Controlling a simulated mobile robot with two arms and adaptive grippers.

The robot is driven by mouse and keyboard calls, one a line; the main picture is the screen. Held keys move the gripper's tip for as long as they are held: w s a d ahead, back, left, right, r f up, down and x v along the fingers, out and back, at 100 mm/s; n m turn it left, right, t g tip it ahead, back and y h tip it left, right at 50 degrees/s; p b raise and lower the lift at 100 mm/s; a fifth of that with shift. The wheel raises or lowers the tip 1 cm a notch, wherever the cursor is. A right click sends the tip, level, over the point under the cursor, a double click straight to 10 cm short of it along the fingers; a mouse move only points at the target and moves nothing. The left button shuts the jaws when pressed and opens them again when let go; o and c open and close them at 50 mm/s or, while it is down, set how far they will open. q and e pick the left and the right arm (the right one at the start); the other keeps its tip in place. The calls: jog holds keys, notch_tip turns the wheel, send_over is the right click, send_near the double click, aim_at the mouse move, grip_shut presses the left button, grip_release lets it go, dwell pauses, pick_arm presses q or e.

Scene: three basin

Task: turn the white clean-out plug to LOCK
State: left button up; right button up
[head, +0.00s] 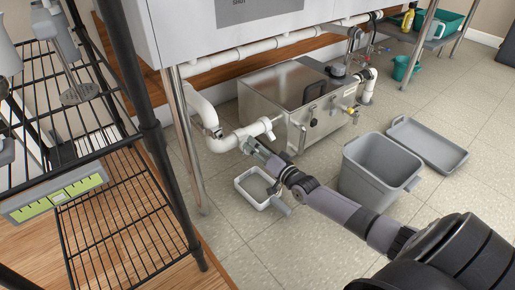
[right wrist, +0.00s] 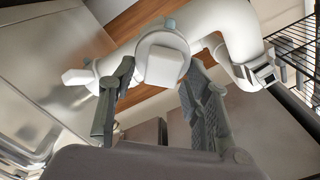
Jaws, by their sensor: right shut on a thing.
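The white clean-out plug (right wrist: 163,66) is a square-headed cap on the white drain pipe (right wrist: 228,38), seen in the middle of the right wrist view. The same pipe (head: 222,142) shows in the head view under the sink, but there my gripper hides the plug. My right gripper (head: 250,146) is at the pipe; in the wrist view its two dark fingers (right wrist: 158,82) stand on either side of the plug and are shut on it. No LOCK mark is readable. My left gripper is not in view.
A white lever (head: 267,127) and a steel box (head: 300,100) are right of the plug. A grey bin (head: 378,172) and grey tray (head: 427,144) stand right. A black wire rack (head: 130,225) is left.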

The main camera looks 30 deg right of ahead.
jog(key=shift+w+d+m+b, duration=0.25)
jog(key=shift+d+m+b, duration=0.15)
jog(key=shift+m, duration=0.7)
jog(key=shift+r, duration=0.1)
jog(key=shift+d+m+b, duration=0.1)
jog(key=shift+m+b, duration=0.3)
jog(key=shift+m, duration=0.7)
jog(key=o, duration=1.1)
jog(key=shift+w, duration=0.1)
jog(key=o, duration=0.3)
jog(key=shift+w+a+f, duration=0.25)
jog(key=shift+a, duration=0.05)
jog(key=shift+o, duration=1)
jog(key=shift+f, duration=0.1)
jog(key=shift+s, duration=0.25)
